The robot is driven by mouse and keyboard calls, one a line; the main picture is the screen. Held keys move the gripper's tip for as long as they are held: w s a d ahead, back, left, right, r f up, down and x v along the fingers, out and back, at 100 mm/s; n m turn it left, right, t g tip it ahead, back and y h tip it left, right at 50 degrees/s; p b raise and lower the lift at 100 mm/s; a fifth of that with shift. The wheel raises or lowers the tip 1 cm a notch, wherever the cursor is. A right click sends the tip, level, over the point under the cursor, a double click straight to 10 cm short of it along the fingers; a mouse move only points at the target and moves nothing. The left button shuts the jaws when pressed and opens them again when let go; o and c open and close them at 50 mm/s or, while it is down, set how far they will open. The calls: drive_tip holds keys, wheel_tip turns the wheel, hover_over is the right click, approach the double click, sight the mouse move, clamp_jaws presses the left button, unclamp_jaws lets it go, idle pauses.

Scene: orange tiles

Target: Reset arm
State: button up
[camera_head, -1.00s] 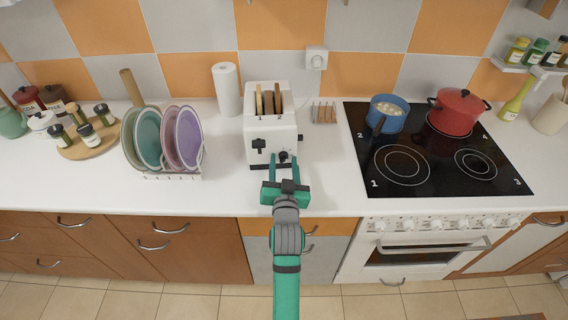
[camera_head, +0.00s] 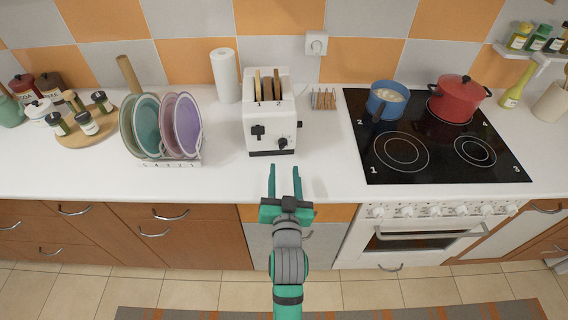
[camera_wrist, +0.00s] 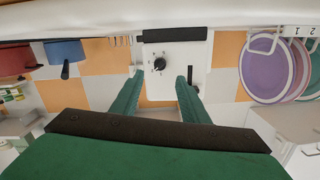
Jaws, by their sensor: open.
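My gripper (camera_head: 285,183) is green, with two parallel fingers apart and nothing between them. It is in front of the white toaster (camera_head: 269,136), at the counter's front edge, with a gap between the fingertips and the toaster. Two slices of bread (camera_head: 267,86) stick out of the toaster's slots. In the wrist view my gripper (camera_wrist: 158,82) shows open, with the toaster's front face (camera_wrist: 174,62) and its dark knob beyond the fingertips. The wrist picture looks upside down.
A dish rack with plates (camera_head: 165,126) stands left of the toaster. A toast rack (camera_head: 323,99) and the black stove (camera_head: 440,160), with a blue pan (camera_head: 387,98) and red pot (camera_head: 456,99), are to the right. The counter (camera_head: 225,178) before the toaster is clear.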

drive_tip(key=shift+s, duration=0.5)
drive_tip(key=shift+s, duration=0.15)
drive_tip(key=s+f+g, duration=0.1)
drive_tip(key=s+f, duration=0.5)
drive_tip(key=s, duration=0.3)
drive_tip(key=s+f, duration=0.6)
drive_tip(key=s, duration=0.3)
drive_tip(key=s+n, duration=0.2)
drive_tip(key=s, duration=1.7)
drive_tip(key=shift+r+g+h, duration=0.3)
drive_tip(key=shift+g, duration=0.1)
